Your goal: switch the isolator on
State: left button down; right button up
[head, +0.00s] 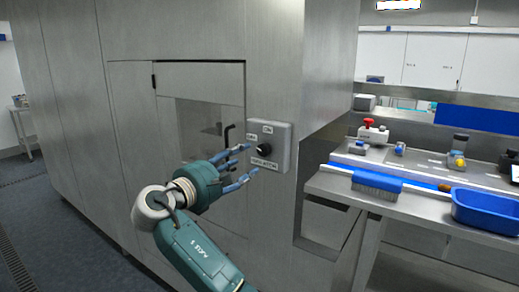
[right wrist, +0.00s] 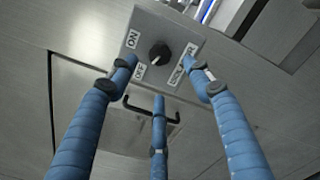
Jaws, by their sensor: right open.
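The isolator is a grey box (head: 284,150) on the steel cabinet wall, with a black rotary knob (head: 264,149) and ON, OFF and ISOLATOR labels. In the right wrist view the knob (right wrist: 159,53) lies between and beyond my fingertips, with its pale mark toward the OFF label (right wrist: 140,71). My right gripper (head: 252,159) is open and empty, its blue fingers spread in front of the box. The fingers look apart from the knob; the exact gap is hard to tell. My left gripper is out of view.
A dark door handle (head: 228,134) sticks out just left of the box, close to my fingers. At right, a steel bench (head: 340,190) carries a blue brush (head: 377,182) and a blue tub (head: 487,209). The floor at left is clear.

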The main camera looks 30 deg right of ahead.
aim_at(262, 151)
jog(key=p+x, duration=0.2)
jog(key=x, duration=0.6)
jog(key=shift+s, duration=0.15)
jog(key=shift+w+d+p, duration=0.35)
jog(key=shift+d+p, duration=0.05)
jog(key=shift+d, duration=0.15)
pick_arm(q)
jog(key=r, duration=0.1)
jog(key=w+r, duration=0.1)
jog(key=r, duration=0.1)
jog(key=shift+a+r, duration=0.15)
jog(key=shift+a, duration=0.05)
